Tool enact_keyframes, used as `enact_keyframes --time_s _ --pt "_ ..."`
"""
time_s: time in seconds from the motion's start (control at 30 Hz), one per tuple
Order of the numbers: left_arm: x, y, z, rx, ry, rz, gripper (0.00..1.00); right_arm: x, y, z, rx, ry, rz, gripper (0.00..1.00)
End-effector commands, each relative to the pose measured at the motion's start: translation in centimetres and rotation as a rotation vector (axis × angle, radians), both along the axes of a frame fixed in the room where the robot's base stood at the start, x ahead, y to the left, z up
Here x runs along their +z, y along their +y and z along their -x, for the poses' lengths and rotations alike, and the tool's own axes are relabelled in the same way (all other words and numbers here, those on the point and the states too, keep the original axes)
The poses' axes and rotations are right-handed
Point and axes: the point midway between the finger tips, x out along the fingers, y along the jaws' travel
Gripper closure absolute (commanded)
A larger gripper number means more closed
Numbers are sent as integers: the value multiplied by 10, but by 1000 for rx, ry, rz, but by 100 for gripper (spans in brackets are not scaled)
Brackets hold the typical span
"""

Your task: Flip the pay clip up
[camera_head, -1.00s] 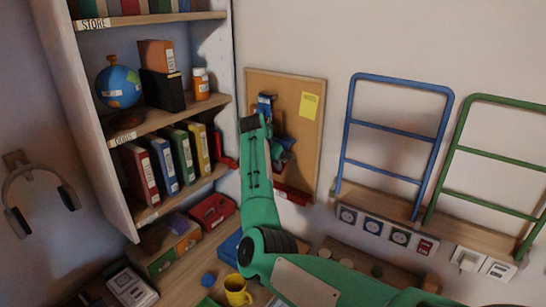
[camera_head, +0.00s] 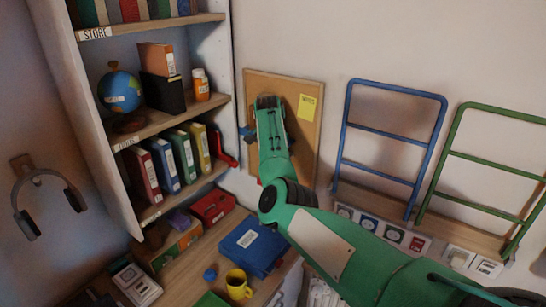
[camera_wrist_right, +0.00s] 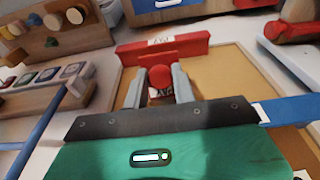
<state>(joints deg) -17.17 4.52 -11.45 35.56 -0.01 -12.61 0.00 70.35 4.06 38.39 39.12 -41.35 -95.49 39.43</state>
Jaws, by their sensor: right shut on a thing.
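In the right wrist view a red clip (camera_wrist_right: 190,44) with a white label lies against the lower part of the corkboard, and a round red knob (camera_wrist_right: 160,77) stands out near it. A second white label with dark letters is partly hidden behind the knob. My right gripper (camera_wrist_right: 159,86) is shut on the red knob, one grey finger on each side. In the head view my right gripper (camera_head: 268,104) is in front of the corkboard (camera_head: 311,137), and its arm hides the red clip. My left gripper is in neither view.
A blue part (camera_head: 248,132) sticks out left of my gripper at the board. A shelf unit (camera_head: 140,128) with binders stands close on the left. Blue (camera_head: 390,128) and green racks (camera_head: 490,150) are at the right. A yellow mug (camera_head: 237,284) and blue folder (camera_head: 252,248) are on the desk below.

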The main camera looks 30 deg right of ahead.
Motion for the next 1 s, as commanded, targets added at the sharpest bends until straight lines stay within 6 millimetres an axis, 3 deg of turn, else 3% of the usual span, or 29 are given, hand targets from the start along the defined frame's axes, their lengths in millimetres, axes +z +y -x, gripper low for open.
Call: enact_keyframes --time_s 0.17,0.2,0.3,0.67,0.77,1.0 --pt "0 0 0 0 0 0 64 1 -1 0 -1 -3 1 96" --pt "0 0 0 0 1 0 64 1 -1 0 -1 -3 1 70" --pt "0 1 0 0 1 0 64 1 -1 0 -1 -3 1 52" --pt "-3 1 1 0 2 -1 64 4 0 0 -1 -3 1 52" --pt "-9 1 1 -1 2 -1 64 15 2 0 -1 -4 2 52" --pt "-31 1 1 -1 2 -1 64 67 9 3 -1 -7 3 52"
